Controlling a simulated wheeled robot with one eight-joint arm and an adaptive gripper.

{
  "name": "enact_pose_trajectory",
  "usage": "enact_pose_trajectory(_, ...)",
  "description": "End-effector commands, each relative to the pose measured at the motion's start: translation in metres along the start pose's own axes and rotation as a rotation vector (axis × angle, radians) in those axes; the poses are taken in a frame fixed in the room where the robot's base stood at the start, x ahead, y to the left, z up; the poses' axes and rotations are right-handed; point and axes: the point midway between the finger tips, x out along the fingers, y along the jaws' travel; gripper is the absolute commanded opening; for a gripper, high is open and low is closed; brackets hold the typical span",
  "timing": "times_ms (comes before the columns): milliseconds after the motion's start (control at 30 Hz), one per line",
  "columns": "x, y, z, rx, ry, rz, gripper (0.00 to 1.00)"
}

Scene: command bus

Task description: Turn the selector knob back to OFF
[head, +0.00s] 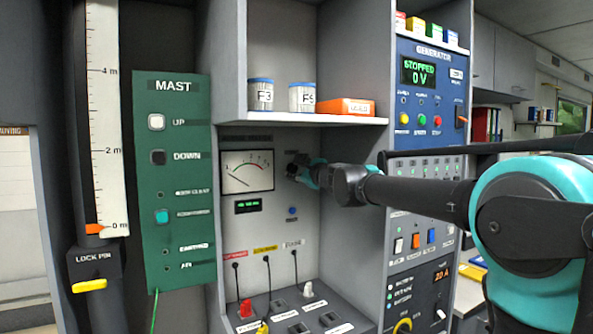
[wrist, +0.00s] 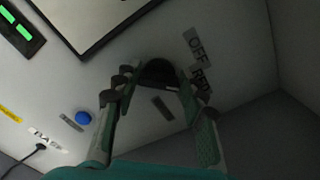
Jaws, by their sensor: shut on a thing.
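The selector knob (wrist: 158,72) is dark and round, on the grey meter panel in the wrist view. My gripper (wrist: 152,86) has its two green-padded fingers on either side of the knob, shut on it. A label reading OFF (wrist: 196,48) lies beyond the knob to the upper right, with another label (wrist: 201,80) just below it. The knob's pointer mark is too dark to read. In the head view my gripper (head: 297,172) reaches the panel right of the meter and hides most of the knob.
An analog meter (head: 247,170), a small green display (head: 247,206) and a blue button (head: 292,211) share the panel. A shelf (head: 300,118) with two jars and an orange box overhangs my gripper. The generator panel (head: 432,90) stands to the right, behind my arm.

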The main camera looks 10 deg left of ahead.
Motion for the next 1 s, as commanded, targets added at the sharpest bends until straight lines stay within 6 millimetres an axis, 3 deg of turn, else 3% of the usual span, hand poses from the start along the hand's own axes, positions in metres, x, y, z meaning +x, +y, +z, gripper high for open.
enact_pose_trajectory(600,-0.0002,0.0032,-0.0008,-0.555,0.0,0.0,0.12)
enact_pose_trajectory(1000,-0.0003,0.0042,-0.0014,-0.756,-0.001,0.001,0.12)
